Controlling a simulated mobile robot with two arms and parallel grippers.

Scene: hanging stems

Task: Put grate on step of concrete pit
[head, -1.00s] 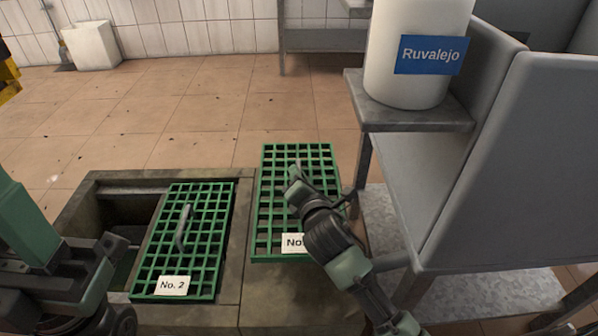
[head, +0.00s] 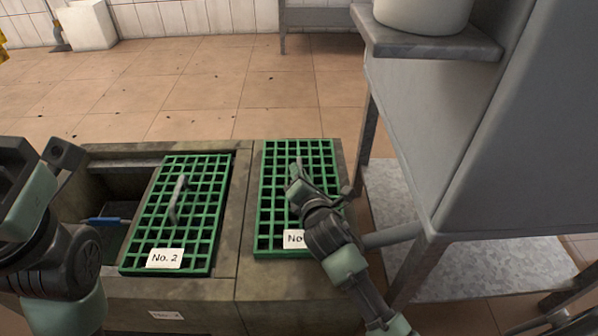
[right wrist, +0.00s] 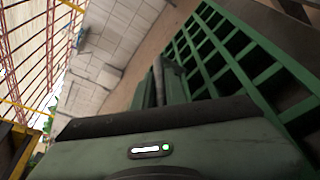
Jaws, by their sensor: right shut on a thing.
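The concrete pit (head: 244,205) is open on its left side. A green grate labelled No. 2 (head: 207,225), with a grey handle, covers the right part of the opening. A second green grate (head: 268,205) is to the right, over the concrete surround; I cannot tell whether it touches it. Its label is partly hidden by my arm. My right gripper (head: 297,178) is over this grate, shut on what looks like its handle, which is mostly hidden. The grate also shows in the right wrist view (right wrist: 235,60). My left gripper (head: 42,160) is at the left edge, its jaws unclear.
A blue object (head: 104,221) shows in the open part of the pit. A grey metal cabinet (head: 500,130) and a shelf with a white container (head: 425,15) stand close on the right. The tiled floor (head: 200,90) behind the pit is mostly clear.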

